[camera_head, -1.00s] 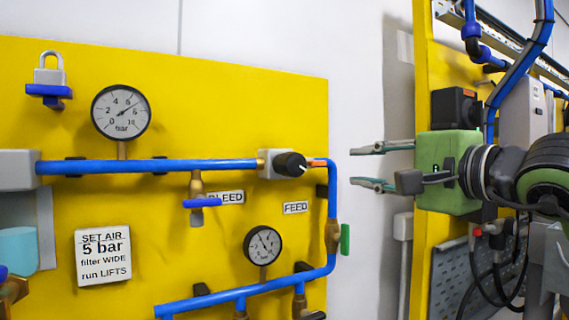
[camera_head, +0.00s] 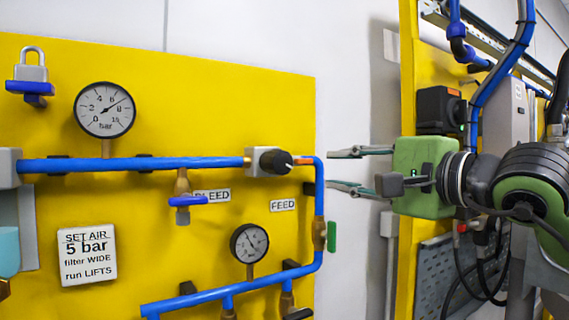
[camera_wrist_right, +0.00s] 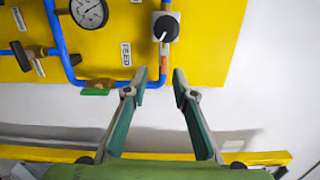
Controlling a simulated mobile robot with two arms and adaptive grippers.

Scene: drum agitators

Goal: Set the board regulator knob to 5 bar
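The black regulator knob (camera_head: 276,161) sits on a grey block at the right end of the upper blue pipe, on the yellow board (camera_head: 130,235). It also shows in the right wrist view (camera_wrist_right: 165,28), with a white pointer line. The upper gauge (camera_head: 105,109) has its needle near or a little above 6. A sign (camera_head: 87,254) reads "SET AIR 5 bar filter WIDE run LIFTS". My right gripper (camera_head: 345,170) is open and empty, right of the knob and apart from it. In the right wrist view its fingers (camera_wrist_right: 152,85) are spread below the knob. My left gripper is not in view.
A lower gauge (camera_head: 249,243) and a green-handled valve (camera_head: 331,236) are below the knob. A blue-handled valve (camera_head: 187,201) hangs by the BLEED label. A padlock (camera_head: 30,68) is at upper left. White wall (camera_head: 352,100) lies between the board and the right-hand equipment.

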